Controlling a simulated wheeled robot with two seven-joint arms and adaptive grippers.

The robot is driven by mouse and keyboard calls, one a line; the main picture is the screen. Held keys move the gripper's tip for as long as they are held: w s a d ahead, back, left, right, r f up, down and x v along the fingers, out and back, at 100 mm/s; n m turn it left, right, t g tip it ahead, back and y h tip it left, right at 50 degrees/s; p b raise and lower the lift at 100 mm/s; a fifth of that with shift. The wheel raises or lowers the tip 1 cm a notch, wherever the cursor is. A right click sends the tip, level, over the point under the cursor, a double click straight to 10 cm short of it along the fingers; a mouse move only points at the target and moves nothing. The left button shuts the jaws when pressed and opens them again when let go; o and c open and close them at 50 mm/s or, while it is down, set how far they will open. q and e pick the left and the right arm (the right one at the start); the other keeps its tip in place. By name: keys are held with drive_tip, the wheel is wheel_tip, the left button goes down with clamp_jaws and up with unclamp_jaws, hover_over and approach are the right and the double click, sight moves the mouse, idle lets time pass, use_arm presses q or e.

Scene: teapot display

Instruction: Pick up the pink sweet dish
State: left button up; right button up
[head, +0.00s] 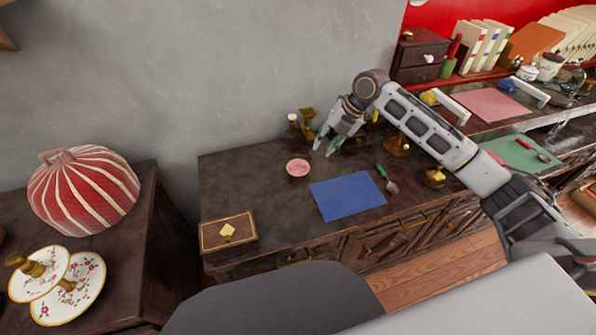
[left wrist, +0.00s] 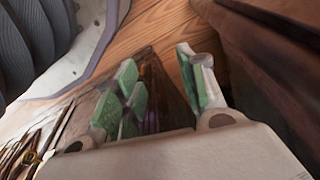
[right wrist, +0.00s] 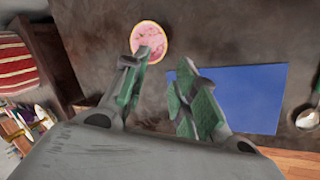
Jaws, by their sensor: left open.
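The pink sweet dish (head: 298,168) is a small round dish with a pale rim on the dark cabinet top, left of the blue mat. In the right wrist view the pink sweet dish (right wrist: 149,41) lies just beyond the left fingertip. My right gripper (head: 328,146) is above the cabinet, to the right of the dish and apart from it. Its green-padded fingers are spread and empty in the right wrist view (right wrist: 160,75). My left gripper is out of the head view. In the left wrist view my left gripper (left wrist: 158,75) is open and empty, with wooden floor behind it.
A blue mat (head: 347,196) lies right of the dish, with a green-handled spoon (head: 388,180) beside it. A box with a gold diamond (head: 228,234) sits at the front left. Small brass pieces (head: 397,146) stand to the right.

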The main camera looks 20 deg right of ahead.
drive_tip(key=b, duration=0.1)
hover_over(308, 169)
drive_tip(key=d, duration=0.2)
drive_tip(key=f, duration=0.6)
drive_tip(key=shift+s+d, duration=0.15)
drive_tip(key=shift+s, duration=0.2)
use_arm(q)
drive_tip(key=shift+w+d+r, duration=0.1)
drive_tip(key=shift+d+r, duration=0.2)
drive_tip(key=shift+r, duration=0.6)
drive_tip(key=shift+w+d+r, duration=0.1)
drive_tip(key=shift+d+r, duration=0.2)
drive_tip(key=shift+r, duration=0.6)
use_arm(e)
drive_tip(key=shift+w+a+f, duration=0.15)
drive_tip(key=shift+a+f, duration=0.1)
drive_tip(key=shift+f, duration=0.2)
use_arm(q)
drive_tip(key=shift+w, duration=0.1)
